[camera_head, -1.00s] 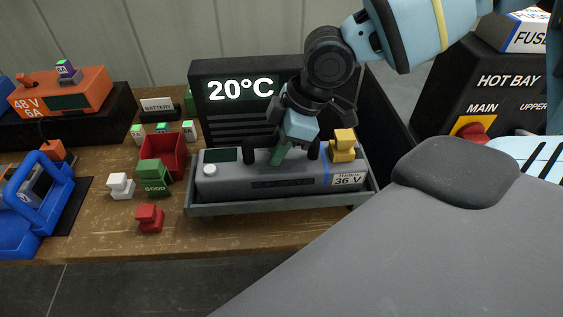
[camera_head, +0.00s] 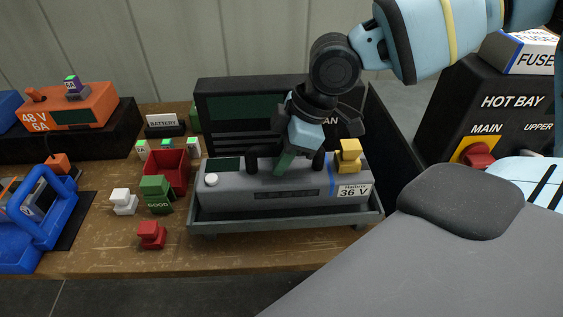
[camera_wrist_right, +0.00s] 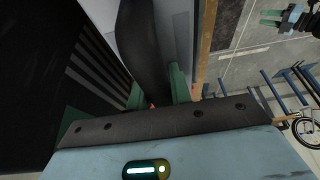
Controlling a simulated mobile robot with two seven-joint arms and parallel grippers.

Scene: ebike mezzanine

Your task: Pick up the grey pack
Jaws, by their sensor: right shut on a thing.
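The grey pack (camera_head: 270,193) is a long box with a "36 V" label, a white knob, a yellow connector (camera_head: 348,156) at its right end and a dark handle on top. It is in or just above a grey-green tray (camera_head: 290,224); I cannot tell whether its underside touches. My right gripper (camera_head: 283,163) comes down from above and is shut on the pack's handle. The right wrist view shows the dark handle (camera_wrist_right: 140,45) between the green fingers (camera_wrist_right: 158,88). My left gripper (camera_wrist_right: 270,17) shows small at the upper right of that view, fingers apart and empty.
A black display unit (camera_head: 225,110) stands close behind the pack. A dark panel (camera_head: 392,140) borders the tray at right, with the HOT BAY box (camera_head: 500,120) beyond. A red bin (camera_head: 167,168), a green GOOD block (camera_head: 157,190) and white and red connectors stand left of the tray.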

